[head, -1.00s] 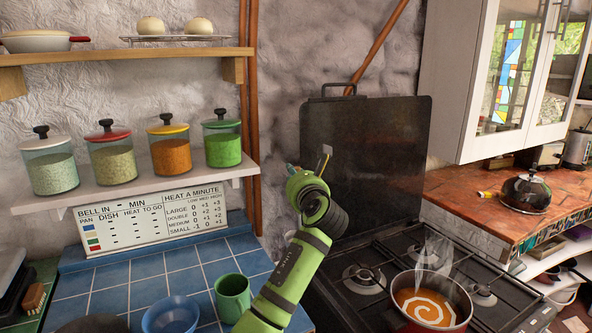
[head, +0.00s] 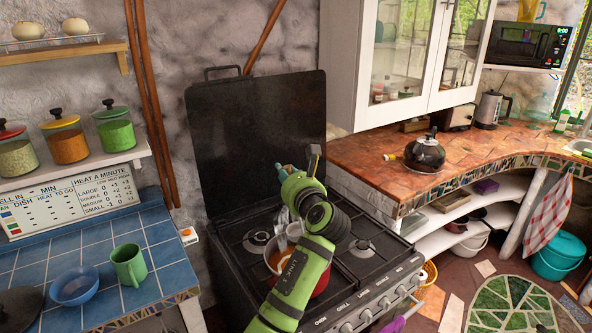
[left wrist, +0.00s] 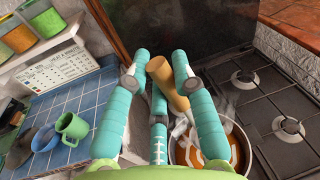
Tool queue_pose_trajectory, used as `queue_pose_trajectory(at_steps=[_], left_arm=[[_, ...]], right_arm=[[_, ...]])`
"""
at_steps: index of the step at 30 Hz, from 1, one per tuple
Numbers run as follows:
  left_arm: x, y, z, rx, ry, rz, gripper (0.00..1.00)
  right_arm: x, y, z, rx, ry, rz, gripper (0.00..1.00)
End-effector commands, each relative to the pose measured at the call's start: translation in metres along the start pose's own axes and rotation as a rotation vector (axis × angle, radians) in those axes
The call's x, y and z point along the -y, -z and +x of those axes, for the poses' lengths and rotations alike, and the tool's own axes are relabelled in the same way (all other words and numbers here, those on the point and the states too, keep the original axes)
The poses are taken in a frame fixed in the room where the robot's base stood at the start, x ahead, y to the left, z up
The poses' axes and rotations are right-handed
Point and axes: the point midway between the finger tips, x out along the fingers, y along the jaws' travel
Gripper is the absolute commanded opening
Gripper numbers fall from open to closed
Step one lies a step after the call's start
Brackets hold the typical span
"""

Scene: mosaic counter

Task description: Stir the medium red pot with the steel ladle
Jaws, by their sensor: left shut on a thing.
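The red pot (head: 321,284) stands on the front of the stove, partly hidden behind my left arm. In the left wrist view it shows orange soup with a pale swirl (left wrist: 212,152). My left gripper (head: 284,172) is above the stove, with teal fingers. In the left wrist view the gripper (left wrist: 160,68) is shut around a light brown handle (left wrist: 170,86), apparently the ladle's. The handle slants toward the pot's left side. A shiny pale part shows by the pot rim, but steam and fingers hide whether the ladle's bowl is in the soup. My right gripper is not in view.
The stove's dark raised lid (head: 255,130) stands behind the burners. A blue tiled counter (head: 150,240) with a green mug (head: 128,266) and blue bowl (head: 75,286) is at left. A kettle (head: 425,156) stands on the right counter.

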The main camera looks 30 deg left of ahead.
Motion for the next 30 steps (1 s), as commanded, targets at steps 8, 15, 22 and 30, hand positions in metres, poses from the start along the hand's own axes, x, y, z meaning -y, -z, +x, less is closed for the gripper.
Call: queue_pose_trajectory(at_steps=[8,15,22,30], left_arm=[[-0.012,0.023,0.004,0.002,0.003,-0.001,0.00],[-0.022,0.039,0.008,0.003,0.003,-0.001,0.00],[-0.025,0.055,0.008,0.001,0.004,0.002,0.00],[-0.024,0.080,0.008,0.001,0.003,0.002,0.00]], right_arm=[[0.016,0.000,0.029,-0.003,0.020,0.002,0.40],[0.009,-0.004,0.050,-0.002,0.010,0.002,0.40],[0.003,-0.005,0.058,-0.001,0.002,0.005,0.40],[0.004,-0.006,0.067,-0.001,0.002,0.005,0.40]])
